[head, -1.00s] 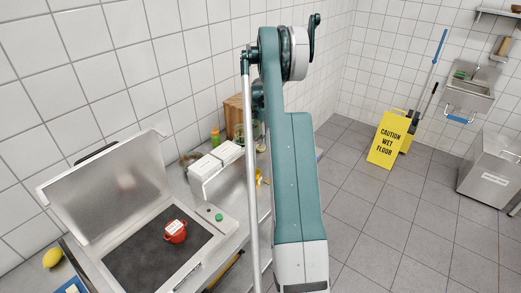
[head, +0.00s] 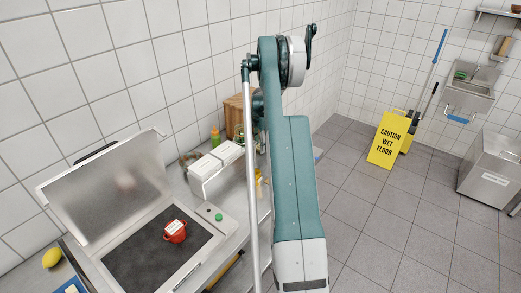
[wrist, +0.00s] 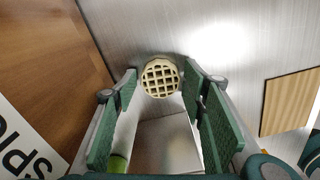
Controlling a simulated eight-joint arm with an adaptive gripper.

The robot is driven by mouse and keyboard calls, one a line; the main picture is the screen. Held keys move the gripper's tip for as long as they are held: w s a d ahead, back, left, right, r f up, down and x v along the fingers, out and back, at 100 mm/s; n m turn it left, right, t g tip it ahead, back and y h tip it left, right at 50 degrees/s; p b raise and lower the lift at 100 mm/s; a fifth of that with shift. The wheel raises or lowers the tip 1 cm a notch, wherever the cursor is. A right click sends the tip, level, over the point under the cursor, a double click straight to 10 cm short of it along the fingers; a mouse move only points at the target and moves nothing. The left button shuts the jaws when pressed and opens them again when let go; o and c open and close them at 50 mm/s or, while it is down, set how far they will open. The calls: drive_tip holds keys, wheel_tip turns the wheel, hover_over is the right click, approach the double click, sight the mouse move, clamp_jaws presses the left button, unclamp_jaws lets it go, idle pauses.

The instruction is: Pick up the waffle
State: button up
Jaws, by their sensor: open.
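The waffle (wrist: 161,77) is round and pale yellow with a square grid. In the wrist view it shows in the upper middle, against a brushed metal surface. My gripper (wrist: 160,84) is open, with green-padded fingers reaching up on the left and right. The waffle shows in the gap between the fingertips, and nothing is held. I cannot tell how far ahead of the tips it is. In the head view my gripper and the waffle are not visible.
A wooden panel (wrist: 50,55) lies left in the wrist view, a tan board (wrist: 290,103) right. In the head view a red pot (head: 175,232) sits on an open griddle (head: 130,262), beside a white toaster-like box (head: 215,168). A yellow sign (head: 388,141) stands on the floor.

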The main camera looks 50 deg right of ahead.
drive_tip(key=shift+f, duration=0.1)
idle(0.5)
drive_tip(key=c, duration=0.7)
drive_tip(key=shift+o, duration=0.2)
wheel_tip(320, 180, up, 28)
drive_tip(key=p, duration=0.1)
idle(0.7)
